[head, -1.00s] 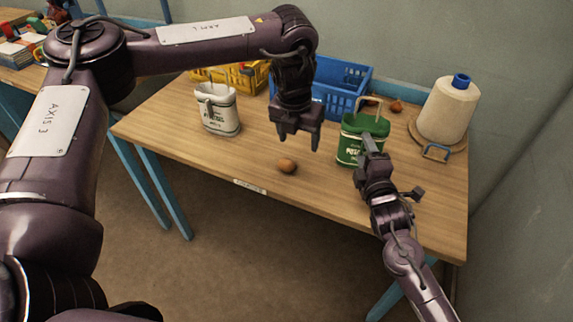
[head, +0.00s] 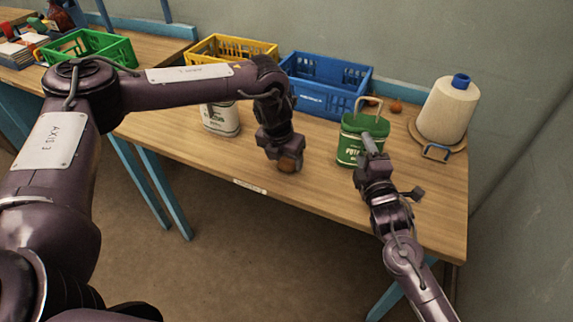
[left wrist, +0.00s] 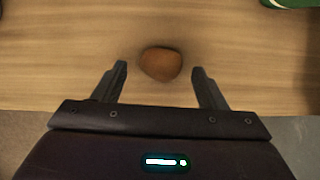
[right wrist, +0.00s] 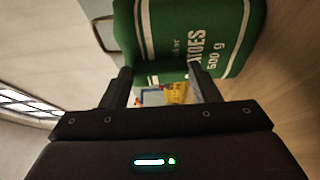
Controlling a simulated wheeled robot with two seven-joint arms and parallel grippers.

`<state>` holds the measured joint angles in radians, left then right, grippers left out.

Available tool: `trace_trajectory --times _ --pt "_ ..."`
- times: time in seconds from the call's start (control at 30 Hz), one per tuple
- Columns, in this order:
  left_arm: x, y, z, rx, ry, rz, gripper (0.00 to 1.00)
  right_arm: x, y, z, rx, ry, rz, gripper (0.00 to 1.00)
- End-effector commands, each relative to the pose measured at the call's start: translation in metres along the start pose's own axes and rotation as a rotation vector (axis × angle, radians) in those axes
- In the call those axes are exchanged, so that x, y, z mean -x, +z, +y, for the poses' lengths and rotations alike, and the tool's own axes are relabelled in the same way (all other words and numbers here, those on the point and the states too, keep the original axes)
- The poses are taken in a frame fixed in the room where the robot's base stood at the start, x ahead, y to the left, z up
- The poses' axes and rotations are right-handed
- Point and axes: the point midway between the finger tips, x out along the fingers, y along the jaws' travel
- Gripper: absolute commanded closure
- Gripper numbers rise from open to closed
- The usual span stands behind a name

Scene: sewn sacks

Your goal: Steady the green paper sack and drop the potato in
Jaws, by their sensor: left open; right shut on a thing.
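The brown potato (head: 290,164) lies on the table near the front edge. My left gripper (head: 281,152) is open just over it, and in the left wrist view the potato (left wrist: 161,64) sits between the spread fingertips, apart from both. The green paper sack (head: 350,150) stands upright on the right of the table, its handle raised. My right gripper (head: 370,152) is shut on the green sack at its near right side. In the right wrist view the sack (right wrist: 200,35) fills the space beyond the fingers, and the exact grip is partly hidden.
A white sack (head: 221,119) stands partly behind my left arm. A yellow crate (head: 228,47), a blue crate (head: 325,97) and a green crate (head: 118,50) stand at the back. A thread cone (head: 447,108) and a small brown round thing (head: 397,107) are at the right.

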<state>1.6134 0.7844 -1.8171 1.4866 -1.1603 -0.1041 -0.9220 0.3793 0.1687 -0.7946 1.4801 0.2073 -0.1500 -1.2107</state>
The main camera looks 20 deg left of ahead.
Motion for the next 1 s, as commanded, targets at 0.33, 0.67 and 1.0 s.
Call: trace_trajectory --times 0.33,0.67,1.0 --pt "-0.019 0.000 -0.001 -0.001 0.000 0.000 0.35 0.000 0.001 -0.002 0.001 -0.003 -0.001 0.66" --pt "-0.019 0.001 -0.001 0.000 -0.001 -0.001 0.48 0.000 0.001 -0.002 0.001 -0.003 -0.001 0.66" --pt "-0.019 0.001 -0.001 0.000 -0.001 -0.001 0.70 0.000 0.001 -0.002 0.001 -0.003 -0.001 0.66"
